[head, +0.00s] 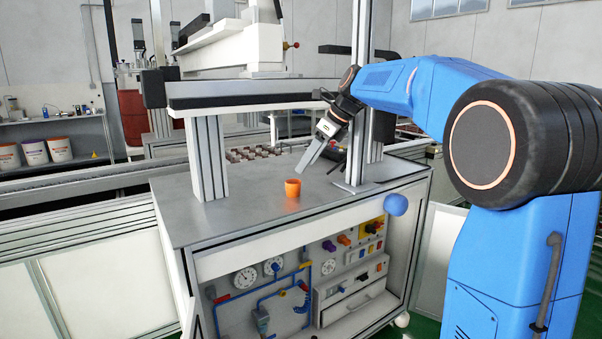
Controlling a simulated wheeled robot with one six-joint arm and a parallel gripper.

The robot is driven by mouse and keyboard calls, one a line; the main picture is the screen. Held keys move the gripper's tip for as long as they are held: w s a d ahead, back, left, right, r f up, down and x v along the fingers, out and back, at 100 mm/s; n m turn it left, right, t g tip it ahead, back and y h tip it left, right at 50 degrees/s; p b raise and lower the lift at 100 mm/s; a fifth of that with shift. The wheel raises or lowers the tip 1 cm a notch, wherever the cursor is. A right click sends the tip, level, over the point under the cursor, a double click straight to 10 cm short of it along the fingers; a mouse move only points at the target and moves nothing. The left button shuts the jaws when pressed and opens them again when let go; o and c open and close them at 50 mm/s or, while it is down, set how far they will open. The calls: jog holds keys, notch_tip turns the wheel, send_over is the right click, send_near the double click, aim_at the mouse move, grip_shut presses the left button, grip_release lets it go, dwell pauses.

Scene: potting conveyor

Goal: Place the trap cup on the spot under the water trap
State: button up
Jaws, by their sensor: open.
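An orange cup (292,188), which looks like the trap cup, stands upright on the grey table top (240,208) near its front edge. My gripper (323,158) is open and empty, above the table, up and to the right of the cup and apart from it. Its fingers point down. The open front panel below shows blue piping (268,298) with small grey fittings (262,319). I cannot tell which fitting is the water trap, and the spot under it is not clear to see.
Gauges (245,278), coloured knobs (344,240) and a drawer unit (352,297) fill the cabinet front. A post (207,158) and a horizontal beam (250,90) stand over the table. The table's front left is clear.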

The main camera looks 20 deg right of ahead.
jog(key=v, duration=0.4)
jog(key=shift+s+d+r, duration=0.1)
jog(key=shift+r, duration=0.05)
